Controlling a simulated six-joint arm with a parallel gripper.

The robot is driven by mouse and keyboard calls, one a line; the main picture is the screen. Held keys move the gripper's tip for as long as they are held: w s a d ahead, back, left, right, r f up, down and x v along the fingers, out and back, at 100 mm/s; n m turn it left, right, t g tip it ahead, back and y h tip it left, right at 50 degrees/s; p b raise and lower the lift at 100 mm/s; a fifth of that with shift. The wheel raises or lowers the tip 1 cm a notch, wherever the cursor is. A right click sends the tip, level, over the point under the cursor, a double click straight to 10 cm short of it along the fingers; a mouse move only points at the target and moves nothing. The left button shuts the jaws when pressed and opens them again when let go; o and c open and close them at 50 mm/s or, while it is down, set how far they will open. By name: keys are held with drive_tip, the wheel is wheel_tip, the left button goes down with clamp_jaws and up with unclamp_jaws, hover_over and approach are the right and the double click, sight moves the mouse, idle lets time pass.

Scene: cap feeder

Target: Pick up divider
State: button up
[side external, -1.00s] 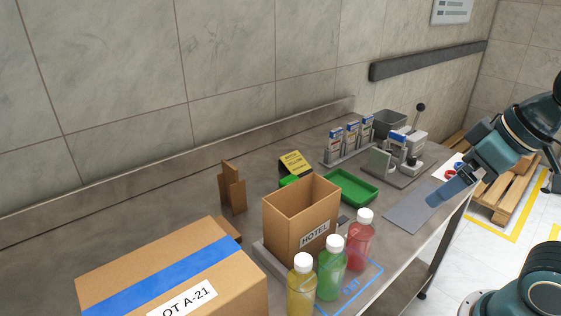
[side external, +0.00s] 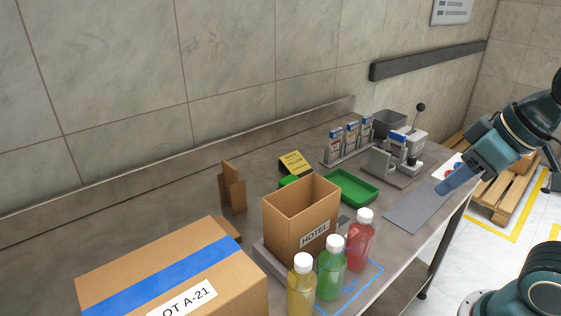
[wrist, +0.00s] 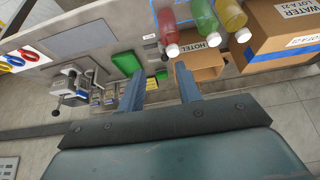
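The divider (side external: 232,187), brown interlocked cardboard panels, stands upright on the steel bench near the wall, left of the open HOTEL carton. I cannot make it out in the wrist view. The open brown HOTEL carton (side external: 300,222) stands at mid bench; it also shows in the wrist view (wrist: 208,68). My gripper (side external: 442,190) is above the right end of the bench, far from the divider. In the wrist view my gripper (wrist: 160,92) has its two blue fingers apart with nothing between them.
Yellow, green and red bottles (side external: 331,267) stand in front of the carton. A large taped box (side external: 160,260) fills the front left. A green tray (side external: 352,187), a lever press (side external: 405,145) and a rack of small boxes (side external: 348,145) stand further right. The grey mat (side external: 412,210) is bare.

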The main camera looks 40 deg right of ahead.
drive_tip(key=w+a+r, duration=0.1)
drive_tip(key=w+r, duration=0.4)
drive_tip(key=w, duration=0.5)
drive_tip(key=g, duration=0.1)
hover_over(229, 164)
drive_tip(key=s, duration=0.5)
wheel_tip(229, 164, down, 8)
drive_tip(key=f, duration=0.1)
drive_tip(key=shift+x, duration=4.15)
drive_tip(key=shift+w+a, duration=0.1)
drive_tip(key=shift+w, duration=0.05)
drive_tip(key=shift+x, duration=2.5)
